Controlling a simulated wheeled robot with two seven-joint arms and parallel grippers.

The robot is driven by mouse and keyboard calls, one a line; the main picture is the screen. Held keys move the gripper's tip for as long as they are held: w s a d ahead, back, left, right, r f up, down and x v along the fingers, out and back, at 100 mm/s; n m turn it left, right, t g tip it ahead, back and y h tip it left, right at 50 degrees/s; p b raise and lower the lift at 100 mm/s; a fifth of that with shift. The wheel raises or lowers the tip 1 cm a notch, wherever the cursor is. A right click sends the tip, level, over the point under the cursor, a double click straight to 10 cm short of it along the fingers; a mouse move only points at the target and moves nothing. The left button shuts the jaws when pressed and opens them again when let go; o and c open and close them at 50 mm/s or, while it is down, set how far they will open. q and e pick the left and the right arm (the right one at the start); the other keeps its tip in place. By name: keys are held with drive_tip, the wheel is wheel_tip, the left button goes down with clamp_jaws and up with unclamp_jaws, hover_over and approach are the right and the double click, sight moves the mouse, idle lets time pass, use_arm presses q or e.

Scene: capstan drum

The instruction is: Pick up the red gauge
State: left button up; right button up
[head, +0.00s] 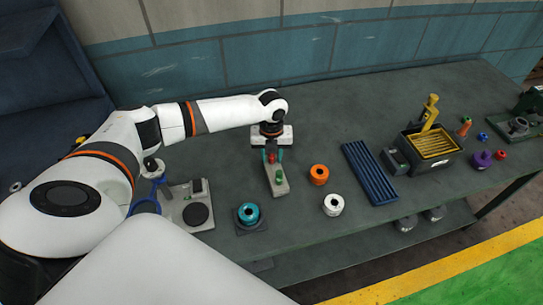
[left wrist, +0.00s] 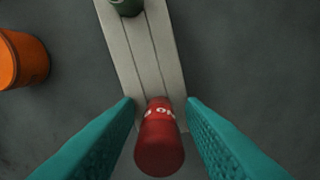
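The red gauge (head: 272,158) stands on a light grey grooved rack (head: 278,189). In the left wrist view it is a red cylinder (left wrist: 159,143) with white lettering. A green gauge (head: 279,176) stands on the same rack, and its end shows at the top of the left wrist view (left wrist: 126,6). My left gripper (head: 272,155) points down over the rack. Its teal fingers (left wrist: 160,108) are open, one on each side of the red gauge, with a narrow gap showing on both sides. My right gripper is not in view.
A blue grooved tray (head: 369,172) and a bin with yellow slats (head: 432,145) are farther right.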

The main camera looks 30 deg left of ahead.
use_arm(q)
drive_tip(key=c, duration=0.6)
clamp_jaws()
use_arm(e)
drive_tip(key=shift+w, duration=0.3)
